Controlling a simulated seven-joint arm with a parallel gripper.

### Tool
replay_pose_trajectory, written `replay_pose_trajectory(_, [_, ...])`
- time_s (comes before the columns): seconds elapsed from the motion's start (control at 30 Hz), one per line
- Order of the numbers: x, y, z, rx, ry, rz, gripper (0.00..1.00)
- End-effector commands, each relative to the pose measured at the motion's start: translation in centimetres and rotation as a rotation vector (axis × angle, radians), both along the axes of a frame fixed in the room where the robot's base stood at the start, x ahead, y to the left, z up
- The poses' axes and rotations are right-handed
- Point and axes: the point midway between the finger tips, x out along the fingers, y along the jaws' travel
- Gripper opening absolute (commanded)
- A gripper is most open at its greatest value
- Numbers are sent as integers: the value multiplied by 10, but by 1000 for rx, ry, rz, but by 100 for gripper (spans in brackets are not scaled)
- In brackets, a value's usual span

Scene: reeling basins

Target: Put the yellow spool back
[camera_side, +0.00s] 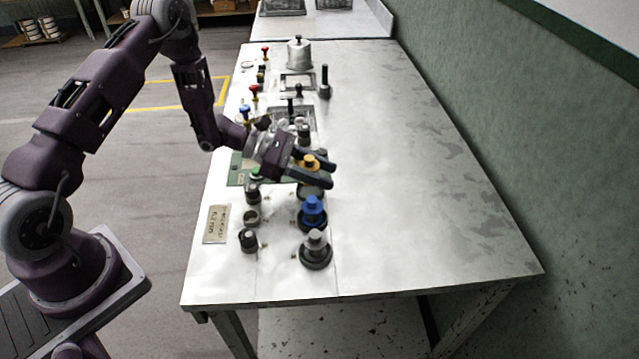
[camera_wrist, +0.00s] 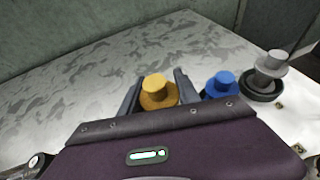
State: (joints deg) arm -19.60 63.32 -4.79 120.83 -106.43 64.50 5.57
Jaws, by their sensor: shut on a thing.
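The yellow spool (camera_side: 309,161) sits between the two fingers of my gripper (camera_side: 322,172). My gripper is shut on it. In the wrist view the yellow spool (camera_wrist: 157,92) stands upright between the fingers, its lower part hidden by my gripper body. A dark round base (camera_side: 312,191) shows partly beneath my fingers; I cannot tell whether the spool touches it. A blue spool (camera_side: 313,209) and a grey spool (camera_side: 316,242) stand upright on dark round bases, in a row nearer the table's front edge.
Dark knobs (camera_side: 249,238) and a small plate (camera_side: 216,224) lie left of the spools. A green panel (camera_side: 236,170) is under my wrist. Red-topped and blue-topped handles, sunken basins and a metal pot (camera_side: 299,53) stand farther back. The table's right side (camera_side: 400,170) is clear.

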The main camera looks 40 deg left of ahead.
Motion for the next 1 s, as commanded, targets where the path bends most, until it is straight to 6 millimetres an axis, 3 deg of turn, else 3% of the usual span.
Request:
replay_pose_trajectory(0.03, [-1,0,-12,-1,5,0,0])
replay_pose_trajectory(0.17, [-1,0,-32,-1,2,0,0])
replay_pose_trajectory(0.53, [0,0,-37,0,0,1,0])
replay_pose_trajectory(0.57, [0,0,-37,0,0,2,42])
replay_pose_trajectory(0.63, [0,0,-37,0,0,2,56])
replay_pose_trajectory(0.67, [0,0,-37,0,0,2,60])
replay_pose_trajectory(1.0, [0,1,-33,1,0,2,60])
